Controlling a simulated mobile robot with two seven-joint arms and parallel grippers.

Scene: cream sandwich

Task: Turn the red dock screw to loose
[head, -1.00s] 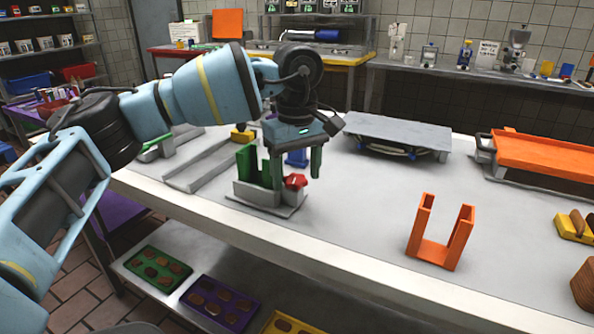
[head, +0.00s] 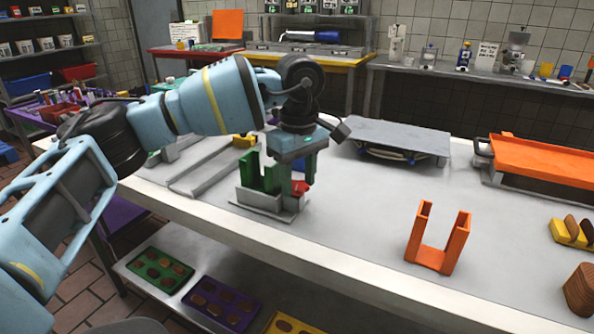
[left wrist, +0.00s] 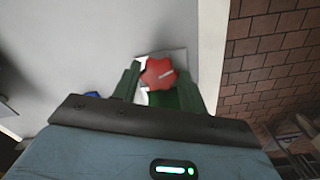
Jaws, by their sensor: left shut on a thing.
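The red dock screw (head: 301,188) is a lobed knob on the right side of the dock (head: 262,204), a grey base with a green upright holder (head: 256,178). My left gripper (head: 294,184) points down over the dock, shut on the red screw. In the left wrist view the red screw (left wrist: 158,72) sits between the two green fingers, with a pale line across its top. Part of the screw is hidden behind a finger in the head view. My right gripper is not in view.
An orange U-shaped stand (head: 437,240) is on the bench to the right. A grey flat platform (head: 392,135) lies behind, and an orange tray (head: 540,157) is at the far right. Grey rails (head: 211,170) lie left of the dock. The bench centre is clear.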

